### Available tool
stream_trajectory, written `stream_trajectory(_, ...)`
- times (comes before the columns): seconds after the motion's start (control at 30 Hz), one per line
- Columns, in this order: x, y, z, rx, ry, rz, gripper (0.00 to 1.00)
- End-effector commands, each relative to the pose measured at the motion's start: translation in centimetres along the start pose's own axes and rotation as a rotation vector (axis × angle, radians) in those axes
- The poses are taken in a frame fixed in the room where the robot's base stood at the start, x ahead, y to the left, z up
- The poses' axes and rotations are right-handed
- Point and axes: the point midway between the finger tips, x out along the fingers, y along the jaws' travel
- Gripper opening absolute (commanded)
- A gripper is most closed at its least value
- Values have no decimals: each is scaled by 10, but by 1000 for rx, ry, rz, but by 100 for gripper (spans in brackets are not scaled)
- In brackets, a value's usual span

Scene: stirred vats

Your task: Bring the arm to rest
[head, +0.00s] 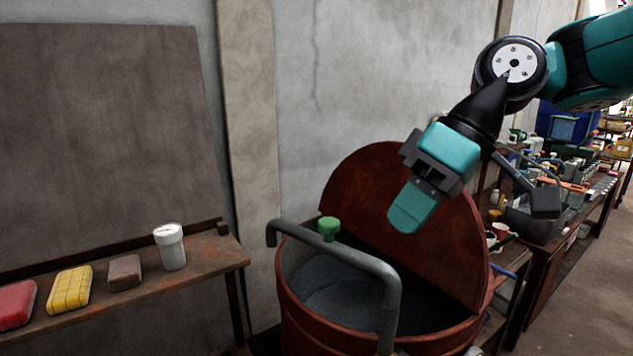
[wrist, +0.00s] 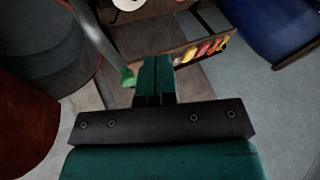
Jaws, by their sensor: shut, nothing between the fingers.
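My gripper (head: 408,208) hangs at the end of my teal and black arm in the head view, above the right part of a rust-red vat (head: 310,318). Its fingers are together and hold nothing. In the wrist view the shut fingers of my gripper (wrist: 155,75) point away from the camera, towards a bench with colourful items. The vat holds dark grey contents, and its half-round rust-red lid (head: 375,180) stands upright behind. A grey bent pipe handle (head: 385,285) arches over the near side, with a green knob (head: 328,228) near it.
A wooden shelf (head: 215,253) at left bears a red block (head: 15,303), a yellow block (head: 70,290), a brown block (head: 125,272) and a white cup (head: 170,247). A cluttered workbench (head: 545,250) stands at right. The floor at far right looks clear.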

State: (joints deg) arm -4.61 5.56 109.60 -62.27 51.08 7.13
Motion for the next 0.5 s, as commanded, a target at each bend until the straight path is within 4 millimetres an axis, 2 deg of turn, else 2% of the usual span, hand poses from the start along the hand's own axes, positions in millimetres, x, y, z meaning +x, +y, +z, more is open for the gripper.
stream_trajectory(0.17,36,-10,35,77,-7,40,0)
stream_trajectory(0.27,59,-15,63,129,-16,77,0)
stream_trajectory(0.4,94,-17,116,202,-37,149,0)
stream_trajectory(0.5,112,-16,150,240,-55,199,0)
